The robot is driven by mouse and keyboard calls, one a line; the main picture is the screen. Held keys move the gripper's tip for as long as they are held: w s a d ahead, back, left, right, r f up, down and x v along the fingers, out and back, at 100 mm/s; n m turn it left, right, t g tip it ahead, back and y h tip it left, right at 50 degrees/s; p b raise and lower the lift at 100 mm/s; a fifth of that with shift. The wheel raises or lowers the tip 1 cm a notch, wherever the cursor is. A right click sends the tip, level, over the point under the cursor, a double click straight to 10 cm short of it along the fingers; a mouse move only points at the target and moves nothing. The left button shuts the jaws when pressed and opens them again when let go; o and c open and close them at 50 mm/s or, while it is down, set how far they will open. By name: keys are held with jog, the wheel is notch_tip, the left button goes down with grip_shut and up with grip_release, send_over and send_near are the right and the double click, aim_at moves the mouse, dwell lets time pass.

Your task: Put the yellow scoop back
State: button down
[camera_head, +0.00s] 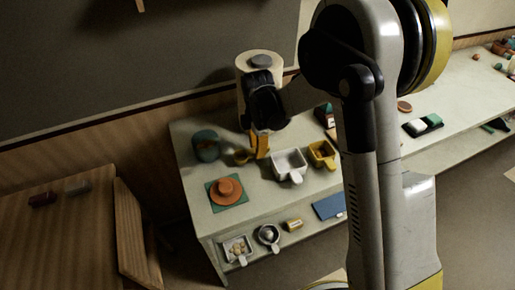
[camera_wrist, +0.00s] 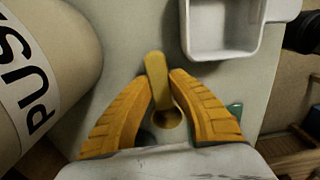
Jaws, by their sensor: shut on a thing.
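My gripper (camera_head: 258,150) hangs low over the back of the pale counter, its yellow fingers pointing down. In the wrist view my gripper (camera_wrist: 163,90) is shut on the yellow scoop (camera_wrist: 155,68). The scoop's flat handle lies between the fingertips, and its round bowl shows between the fingers, towards the palm. A yellow square container (camera_head: 332,163) with brownish contents stands to the right, beyond a white container (camera_head: 289,176).
A cream cylindrical bin (camera_wrist: 35,60) lettered PUSH stands close behind my gripper. A teal canister (camera_head: 206,145) stands left. An orange hat-shaped object (camera_head: 227,188) sits on a green mat (camera_head: 238,205).

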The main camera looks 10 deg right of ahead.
jog(key=shift+f+b, duration=0.4)
jog(key=shift+f, duration=0.1)
jog(key=c, duration=1.2)
grip_release()
jog(key=shift+c, duration=0.2)
notch_tip(320, 180, up, 12)
